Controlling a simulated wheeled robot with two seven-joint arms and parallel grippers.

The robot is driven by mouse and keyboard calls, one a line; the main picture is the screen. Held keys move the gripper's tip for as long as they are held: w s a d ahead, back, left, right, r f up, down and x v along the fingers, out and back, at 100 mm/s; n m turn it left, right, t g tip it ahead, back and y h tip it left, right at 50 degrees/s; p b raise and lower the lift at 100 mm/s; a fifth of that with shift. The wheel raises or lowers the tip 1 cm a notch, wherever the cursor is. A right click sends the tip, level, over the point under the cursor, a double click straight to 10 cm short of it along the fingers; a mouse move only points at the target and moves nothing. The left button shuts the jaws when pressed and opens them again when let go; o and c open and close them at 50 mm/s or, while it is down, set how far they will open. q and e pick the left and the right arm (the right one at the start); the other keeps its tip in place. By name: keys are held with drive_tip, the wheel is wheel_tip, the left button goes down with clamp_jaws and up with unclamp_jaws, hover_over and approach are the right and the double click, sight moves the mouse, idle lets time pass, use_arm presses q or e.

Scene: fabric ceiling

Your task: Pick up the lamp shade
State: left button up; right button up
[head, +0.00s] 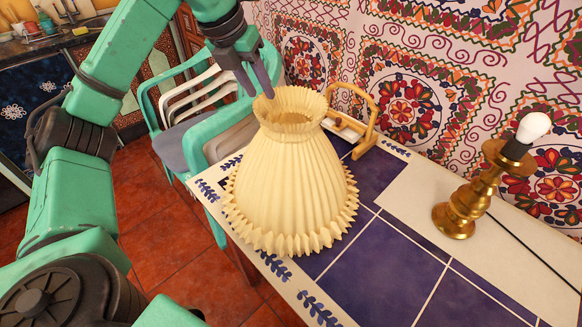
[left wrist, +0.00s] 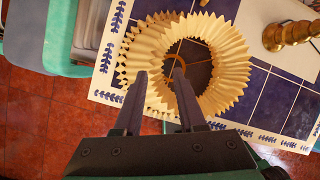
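The cream pleated lamp shade (head: 292,185) stands upright on the blue-tiled table, narrow ruffled opening up. In the left wrist view the lamp shade (left wrist: 225,62) is seen from above, with its open ring beyond the fingers. My left gripper (head: 258,84) is just above the shade's top rim at its back left, fingers pointing down. In the left wrist view the left gripper's fingers (left wrist: 160,76) are apart with nothing clearly held between them. I cannot tell whether a fingertip touches the rim. My right gripper is not in view.
A brass lamp base (head: 467,205) with a white bulb (head: 533,127) stands at the right of the table (head: 385,275). A wooden holder (head: 357,122) is behind the shade. A green chair (head: 150,105) is at the left. A patterned wall (head: 400,60) closes the back.

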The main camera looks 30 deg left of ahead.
sight(262, 99)
use_arm(q)
drive_tip(key=x, duration=0.4)
drive_tip(key=shift+s+f, duration=0.15)
drive_tip(key=shift+f, duration=0.2)
clamp_jaws()
drive_tip(key=shift+r, duration=0.1)
idle(0.8)
